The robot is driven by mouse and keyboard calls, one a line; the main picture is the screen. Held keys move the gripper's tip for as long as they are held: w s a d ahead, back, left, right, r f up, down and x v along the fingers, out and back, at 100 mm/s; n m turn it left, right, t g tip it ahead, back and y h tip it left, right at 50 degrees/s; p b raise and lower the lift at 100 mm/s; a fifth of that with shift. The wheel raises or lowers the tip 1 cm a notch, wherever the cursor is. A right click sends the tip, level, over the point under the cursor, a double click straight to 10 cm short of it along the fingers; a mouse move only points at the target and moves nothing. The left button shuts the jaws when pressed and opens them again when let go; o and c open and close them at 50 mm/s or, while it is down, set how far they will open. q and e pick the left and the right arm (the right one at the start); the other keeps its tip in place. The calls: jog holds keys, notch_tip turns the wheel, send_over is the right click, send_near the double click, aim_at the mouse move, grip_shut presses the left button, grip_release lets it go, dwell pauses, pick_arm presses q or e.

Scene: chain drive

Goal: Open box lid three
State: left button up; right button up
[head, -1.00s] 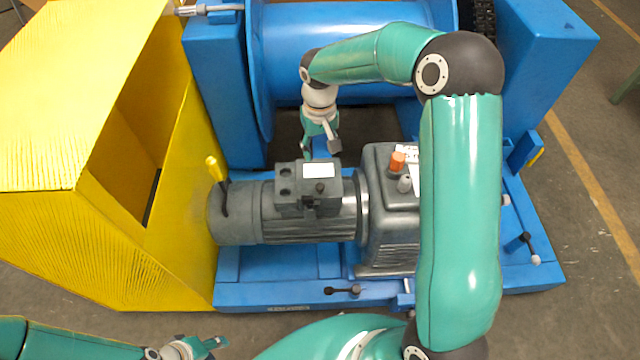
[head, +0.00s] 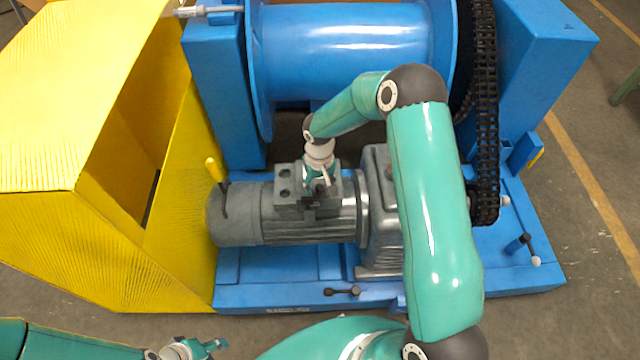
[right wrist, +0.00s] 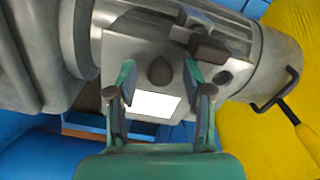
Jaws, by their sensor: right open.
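A grey box (head: 287,182) sits on top of the grey motor (head: 265,222) in the head view. In the right wrist view its lid (right wrist: 140,58) shows a dark round knob (right wrist: 160,71) and a white label (right wrist: 155,105). My right gripper (head: 320,186) is over the box and hides part of its lid. In the right wrist view the right gripper (right wrist: 160,80) is open, with one finger on each side of the knob. Contact with the knob cannot be told. My left gripper (head: 205,347) is at the bottom left, away from the motor; its fingers are too small to judge.
A yellow guard (head: 180,235) with a handle (head: 213,170) nearby stands left of the motor. A blue drum (head: 350,45) lies behind. A black chain (head: 487,120) runs at the right. The blue base frame (head: 270,290) carries a small lever (head: 342,291) in front.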

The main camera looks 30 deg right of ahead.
grip_shut()
jog(key=shift+d, duration=0.2)
jog(key=shift+r, duration=0.1)
